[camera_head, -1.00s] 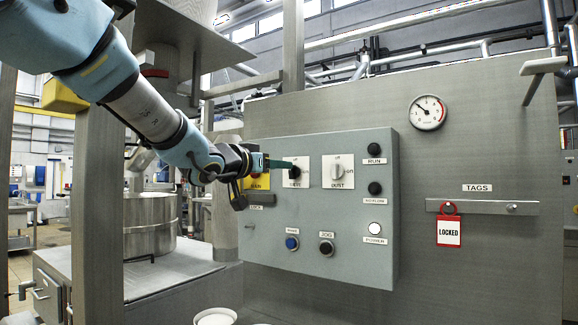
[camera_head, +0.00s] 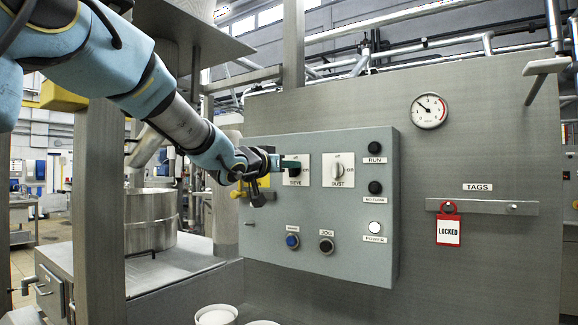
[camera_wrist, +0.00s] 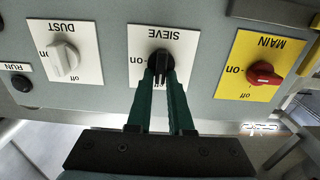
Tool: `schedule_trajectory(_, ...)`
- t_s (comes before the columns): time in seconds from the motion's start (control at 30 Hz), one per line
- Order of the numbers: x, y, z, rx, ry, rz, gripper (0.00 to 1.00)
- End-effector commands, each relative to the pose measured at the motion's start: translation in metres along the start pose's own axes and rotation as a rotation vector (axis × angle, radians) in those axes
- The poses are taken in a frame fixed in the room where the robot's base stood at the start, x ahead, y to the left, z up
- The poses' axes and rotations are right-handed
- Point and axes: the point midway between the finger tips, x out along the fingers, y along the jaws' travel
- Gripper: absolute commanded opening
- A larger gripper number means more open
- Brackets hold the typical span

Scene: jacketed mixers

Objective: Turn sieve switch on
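The sieve switch (camera_wrist: 161,60) is a black knob on a white plate marked SIEVE, which appears upside down in the wrist view. Its grip bar stands in line with the "off" mark, with "on" to the side. In the head view the plate (camera_head: 304,160) is partly hidden by my fingers. My gripper (camera_wrist: 162,76) has two green fingers, one on each side of the knob's bar, with no clear gap seen at the tips. It also shows in the head view (camera_head: 296,164), reaching the panel from the left.
On the grey control panel (camera_head: 345,235), the white dust knob (camera_wrist: 65,60) and the red main knob (camera_wrist: 263,75) flank the sieve switch. Several buttons sit around them. A red LOCKED tag (camera_head: 449,230) hangs on a bar to the right. A steel post (camera_head: 97,200) stands near my arm.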

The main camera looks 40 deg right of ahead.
Motion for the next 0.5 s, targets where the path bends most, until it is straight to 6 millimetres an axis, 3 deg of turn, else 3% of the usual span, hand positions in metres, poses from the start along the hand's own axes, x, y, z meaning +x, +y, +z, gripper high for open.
schedule_trajectory(0.17, -0.0001, 0.0, 0.0, 0.0, 0.0, 0.0, 0.0)
schedule_trajectory(0.5, -0.0001, -0.0001, 0.0, 0.0, 0.0, 0.0, 0.0)
